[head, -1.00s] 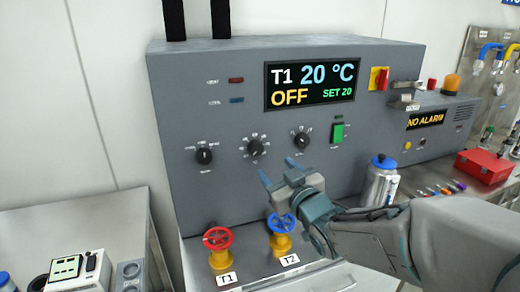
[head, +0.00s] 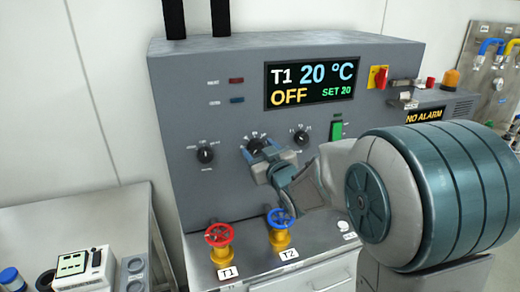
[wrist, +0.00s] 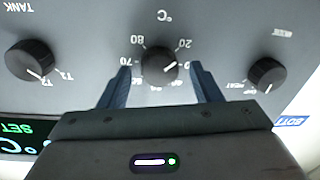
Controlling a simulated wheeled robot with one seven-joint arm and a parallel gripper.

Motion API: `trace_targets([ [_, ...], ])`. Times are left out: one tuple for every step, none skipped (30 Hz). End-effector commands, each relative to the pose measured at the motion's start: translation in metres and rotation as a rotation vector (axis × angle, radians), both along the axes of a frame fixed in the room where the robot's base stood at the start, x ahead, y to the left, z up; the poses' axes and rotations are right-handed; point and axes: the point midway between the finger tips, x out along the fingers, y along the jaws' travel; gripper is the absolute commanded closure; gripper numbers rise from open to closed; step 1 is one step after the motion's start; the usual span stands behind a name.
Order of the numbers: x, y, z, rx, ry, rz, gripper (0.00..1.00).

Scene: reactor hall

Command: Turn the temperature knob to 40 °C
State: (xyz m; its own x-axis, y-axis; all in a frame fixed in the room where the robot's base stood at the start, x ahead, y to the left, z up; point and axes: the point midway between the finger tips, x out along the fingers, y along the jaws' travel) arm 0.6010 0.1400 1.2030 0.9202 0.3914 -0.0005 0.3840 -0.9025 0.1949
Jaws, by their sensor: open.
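The temperature knob (wrist: 158,66) is black, on the grey panel, with a °C scale around it. The display (head: 312,84) reads T1 20 °C, OFF, SET 20.
A mode knob (head: 205,155) and a tank knob (head: 301,138) flank the temperature knob. A green switch (head: 337,130) is to the right. Red (head: 218,235) and blue (head: 280,218) valve wheels stand below on the ledge.

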Motion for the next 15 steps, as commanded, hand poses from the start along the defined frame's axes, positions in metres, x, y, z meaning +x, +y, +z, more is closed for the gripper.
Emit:
trace_targets([
  [0.0,0.0,0.0,0.0,0.0,0.0,0.42],
  [0.0,0.0,0.0,0.0,0.0,0.0,0.42],
  [-0.0001,0.0,0.0,0.0,0.0,0.0,0.42],
  [-0.0001,0.0,0.0,0.0,0.0,0.0,0.42],
  [-0.0001,0.0,0.0001,0.0,0.0,0.0,0.45],
  [-0.0001,0.0,0.0001,0.0,0.0,0.0,0.56],
  [-0.0002,-0.0001,0.0001,0.0,0.0,0.0,0.64],
  [-0.0002,-0.0001,0.0001,0.0,-0.001,0.0,0.72],
  [-0.0002,0.0,0.0001,0.0,0.0,0.0,0.84],
  [-0.0002,0.0,0.0002,0.0,-0.001,0.0,0.87],
  [-0.0002,0.0,0.0002,0.0,-0.001,0.0,0.87],
  [-0.0002,0.0,0.0002,0.0,-0.001,0.0,0.87],
  [-0.0003,0.0001,0.0001,0.0,-0.001,0.0,0.87],
  [-0.0004,0.0001,0.0,0.001,0.0,0.001,0.86],
  [-0.0003,0.0,-0.0001,0.003,0.0,0.0,0.86],
])
